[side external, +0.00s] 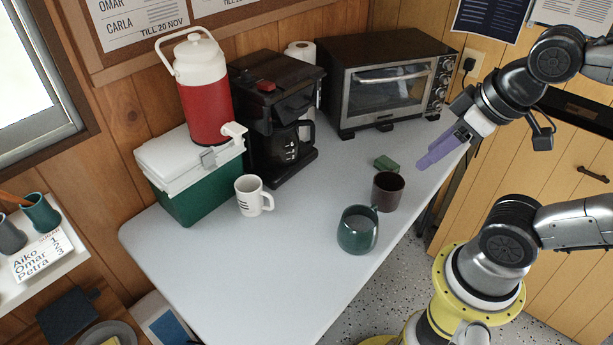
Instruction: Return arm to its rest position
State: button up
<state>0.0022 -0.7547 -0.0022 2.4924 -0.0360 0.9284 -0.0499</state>
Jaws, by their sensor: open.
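My gripper (428,172) is at the right, with purple fingers pointing down and left near the table's right edge. It is open, and nothing shows between the fingers. The gripper appears raised and apart from the things on the table. My arm reaches in from the right and curves above its yellow base ring. The closest things to the gripper are a dark brown mug (388,192) and a green block or sponge (386,164), both to its left.
The pale table (290,290) also holds a green mug (357,232), a white mug (250,196), a green cooler (190,182), a red jug (204,100), a black coffee maker (262,110) and a toaster oven (385,85). The table's front is clear. Wooden cabinets (560,165) stand right.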

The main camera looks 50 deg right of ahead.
jog(key=shift+w+a+f+m, duration=0.1)
jog(key=shift+w+a+m, duration=0.1)
jog(key=shift+a+m, duration=0.2)
dwell(0.6)
